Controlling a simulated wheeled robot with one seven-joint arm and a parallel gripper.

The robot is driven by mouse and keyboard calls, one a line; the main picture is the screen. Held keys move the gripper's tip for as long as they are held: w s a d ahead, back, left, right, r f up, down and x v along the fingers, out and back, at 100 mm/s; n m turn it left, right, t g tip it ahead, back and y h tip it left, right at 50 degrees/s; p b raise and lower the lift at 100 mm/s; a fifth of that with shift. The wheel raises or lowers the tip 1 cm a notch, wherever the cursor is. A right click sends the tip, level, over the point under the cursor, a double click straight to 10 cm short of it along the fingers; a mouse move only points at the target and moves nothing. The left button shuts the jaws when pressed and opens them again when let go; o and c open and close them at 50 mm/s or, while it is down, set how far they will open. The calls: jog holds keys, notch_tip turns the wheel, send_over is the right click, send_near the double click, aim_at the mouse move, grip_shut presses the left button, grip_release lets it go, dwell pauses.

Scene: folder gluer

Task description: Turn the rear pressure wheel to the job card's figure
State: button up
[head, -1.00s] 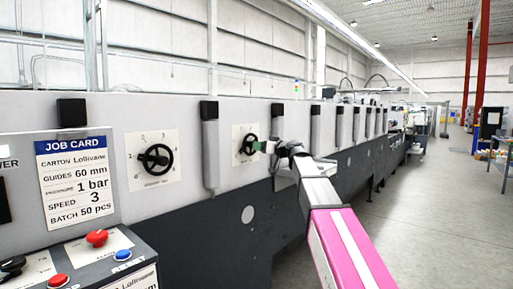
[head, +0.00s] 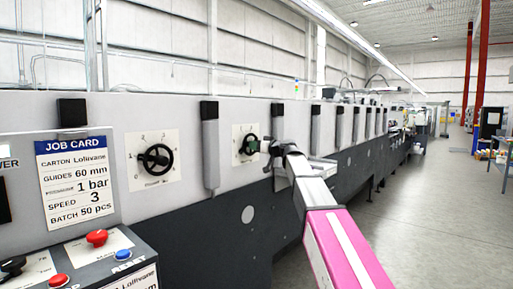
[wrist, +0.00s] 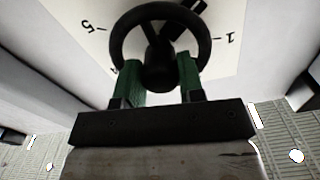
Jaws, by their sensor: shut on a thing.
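Two black handwheels stand on the machine's grey side, each on a white numbered plate. My gripper (head: 262,147) is at the farther wheel (head: 249,145). In the wrist view the same black wheel (wrist: 118,40) fills the top. The green fingers of my gripper (wrist: 160,76) are shut on it, one on each side of its hub. Its plate (wrist: 75,40) shows a 5 at left and a 1 at right, upside down. A dark piece, perhaps a pointer, shows at the upper right. The job card (head: 75,180) reads pressure "1 bar", though that row's label is blurred.
The nearer handwheel (head: 155,158) is to the left on its own plate. A control panel (head: 95,255) with red and blue buttons stands at the lower left. The aisle floor (head: 430,220) at right is clear.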

jog(key=shift+m, duration=0.3)
jog(key=m, duration=0.9)
dwell(0.5)
jog(key=o, duration=0.9)
jog(key=v, duration=1.1)
jog(key=shift+a, duration=0.1)
